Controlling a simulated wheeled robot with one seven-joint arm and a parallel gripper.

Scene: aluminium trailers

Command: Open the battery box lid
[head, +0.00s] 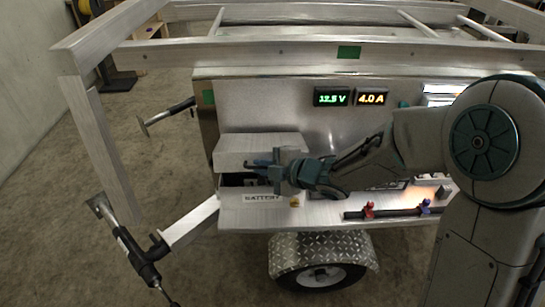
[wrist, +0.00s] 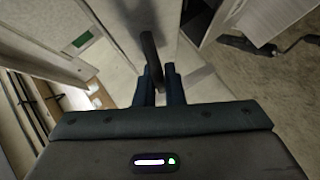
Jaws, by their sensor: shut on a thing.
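The battery box stands on the trailer's front shelf, with a "BATTERY" label (head: 262,198) below it. Its pale metal lid (head: 240,147) is tilted up, with a dark gap under its front edge. Part of the dark inside (head: 232,180) shows there. My gripper (head: 258,164) is at the front of the lid, coming from the right. In the wrist view its two fingers (wrist: 158,88) are shut on a dark bar-shaped handle (wrist: 150,50). My gripper hides part of the lid's front and the opening.
Lit displays (head: 345,98) are on the panel above right. A dark rail with red and blue knobs (head: 390,212) runs along the shelf front. Trailer frame beams (head: 100,140) stand at left and overhead. A tread-plate fender (head: 320,250) and wheel are below.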

